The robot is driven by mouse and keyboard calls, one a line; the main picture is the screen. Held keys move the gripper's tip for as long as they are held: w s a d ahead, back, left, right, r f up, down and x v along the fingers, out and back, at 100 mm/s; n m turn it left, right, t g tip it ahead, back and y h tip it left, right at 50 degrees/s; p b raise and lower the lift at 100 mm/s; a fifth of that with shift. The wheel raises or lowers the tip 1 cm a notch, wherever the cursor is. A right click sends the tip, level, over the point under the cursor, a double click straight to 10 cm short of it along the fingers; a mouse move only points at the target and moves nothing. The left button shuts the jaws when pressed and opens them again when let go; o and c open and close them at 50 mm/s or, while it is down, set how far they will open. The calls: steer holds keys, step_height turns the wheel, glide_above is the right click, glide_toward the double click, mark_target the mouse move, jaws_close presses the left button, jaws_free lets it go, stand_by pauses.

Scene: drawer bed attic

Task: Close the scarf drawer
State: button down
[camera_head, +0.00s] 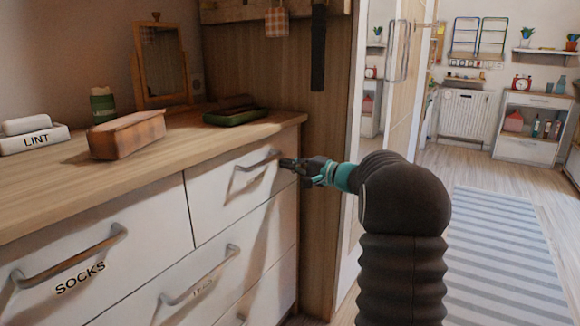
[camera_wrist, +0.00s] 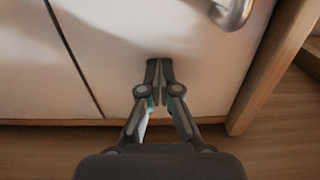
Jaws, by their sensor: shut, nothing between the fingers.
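A white chest of drawers with a wooden top (camera_head: 240,132) fills the left of the head view. Its upper right drawer (camera_head: 215,200) has a grey bar handle (camera_head: 258,160) and looks flush or nearly flush with the front. No scarf label is readable. My gripper (camera_head: 286,164) is at the right end of this drawer, just right of the handle. In the wrist view my gripper (camera_wrist: 158,64) has its fingers together, with tips at or very near a white front (camera_wrist: 200,70). A handle (camera_wrist: 232,12) shows at the upper right there. Contact cannot be told for sure.
A drawer labelled SOCKS (camera_head: 85,285) is at the left, and another drawer (camera_head: 215,265) with a blurred label lies below. A box (camera_head: 127,135), a mirror (camera_head: 162,65) and a green tray (camera_head: 235,116) stand on top. Open floor with a striped rug (camera_head: 500,250) is at the right.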

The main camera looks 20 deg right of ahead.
steer(key=b+v, duration=0.1)
steer(key=v, duration=1.3)
steer(key=s+a+f+m+g+h, duration=0.2)
steer(key=s+f+g, duration=0.2)
steer(key=f, duration=0.7)
steer(key=s+a+f+n+g+h+p, duration=0.1)
steer(key=s+a+f+n+g+h, duration=0.1)
steer(key=s+a+f+g, duration=0.35)
steer(key=s+a+r+n+h+p, duration=0.2)
steer(key=s+a, duration=0.3)
steer(key=s, duration=0.3)
steer(key=s+a+r+n+h+p, duration=0.2)
steer(key=s+a+r+n, duration=0.3)
steer(key=s, duration=0.3)
steer(key=s+a+r+n+h+p, duration=0.2)
steer(key=s+a+r+n, duration=0.1)
steer(key=s+a, duration=0.3)
steer(key=s+r, duration=0.1)
steer(key=s, duration=0.1)
steer(key=shift+s+a+n+t+h, duration=0.15)
steer(key=shift+s+n+t+h, duration=0.2)
steer(key=shift+n+h, duration=0.05)
